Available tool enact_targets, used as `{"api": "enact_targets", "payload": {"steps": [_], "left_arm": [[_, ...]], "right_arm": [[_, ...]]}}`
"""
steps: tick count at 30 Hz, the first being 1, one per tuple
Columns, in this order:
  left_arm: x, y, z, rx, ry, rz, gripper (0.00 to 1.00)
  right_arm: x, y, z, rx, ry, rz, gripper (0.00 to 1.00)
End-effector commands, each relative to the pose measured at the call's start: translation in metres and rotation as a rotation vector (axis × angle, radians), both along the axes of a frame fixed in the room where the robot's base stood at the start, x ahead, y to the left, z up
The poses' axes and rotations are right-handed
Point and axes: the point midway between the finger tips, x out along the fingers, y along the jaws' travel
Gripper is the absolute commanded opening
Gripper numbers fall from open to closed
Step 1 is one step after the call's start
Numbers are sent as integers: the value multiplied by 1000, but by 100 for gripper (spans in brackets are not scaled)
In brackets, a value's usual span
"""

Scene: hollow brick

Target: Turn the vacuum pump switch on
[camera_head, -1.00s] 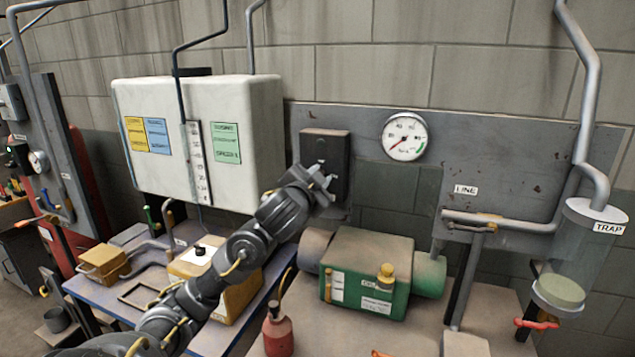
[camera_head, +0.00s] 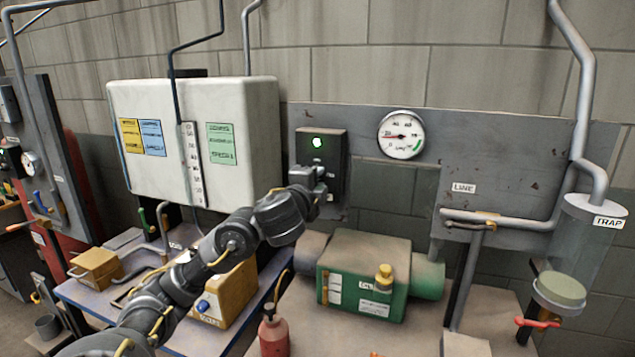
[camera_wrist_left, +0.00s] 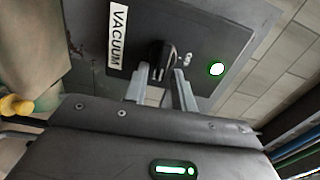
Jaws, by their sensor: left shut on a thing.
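The vacuum pump switch is a black knob (camera_wrist_left: 162,56) on a dark box (camera_head: 335,150) on the grey wall panel. In the left wrist view, the box carries a VACUUM label (camera_wrist_left: 117,36) and a lit green lamp (camera_wrist_left: 216,69). The lamp also glows green in the head view (camera_head: 317,142). My left gripper (camera_head: 319,181) is at the box's lower part, its fingers (camera_wrist_left: 163,76) shut on the knob. The gripper hides the knob in the head view. My right gripper is in neither view.
A round gauge (camera_head: 402,135) is right of the box, its needle pointing left. The green pump (camera_head: 365,280) sits on the bench below. A white cabinet (camera_head: 255,140) hangs to the left. A clear trap cylinder (camera_head: 580,250) is at the right, and a red bottle (camera_head: 274,335) stands in front.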

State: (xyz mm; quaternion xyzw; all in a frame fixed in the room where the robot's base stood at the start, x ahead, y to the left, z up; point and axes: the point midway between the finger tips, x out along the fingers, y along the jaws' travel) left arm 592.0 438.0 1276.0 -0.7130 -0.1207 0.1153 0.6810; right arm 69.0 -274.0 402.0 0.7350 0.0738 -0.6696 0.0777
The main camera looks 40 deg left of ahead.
Motion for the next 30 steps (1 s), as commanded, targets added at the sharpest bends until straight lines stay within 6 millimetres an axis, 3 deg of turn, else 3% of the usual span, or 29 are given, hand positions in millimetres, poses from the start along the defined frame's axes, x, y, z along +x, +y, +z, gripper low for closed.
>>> {"api": "enact_targets", "payload": {"steps": [20, 21, 26, 30], "left_arm": [[0, 2, 2, 57, 16, 4, 2], [0, 2, 2, 57, 16, 4, 26], [0, 2, 1, 58, 17, 3, 46], [0, 1, 0, 57, 18, 2, 46]], "right_arm": [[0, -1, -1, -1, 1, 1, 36], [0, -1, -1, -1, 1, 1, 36], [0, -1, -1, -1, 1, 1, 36], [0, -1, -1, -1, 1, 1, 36]]}}
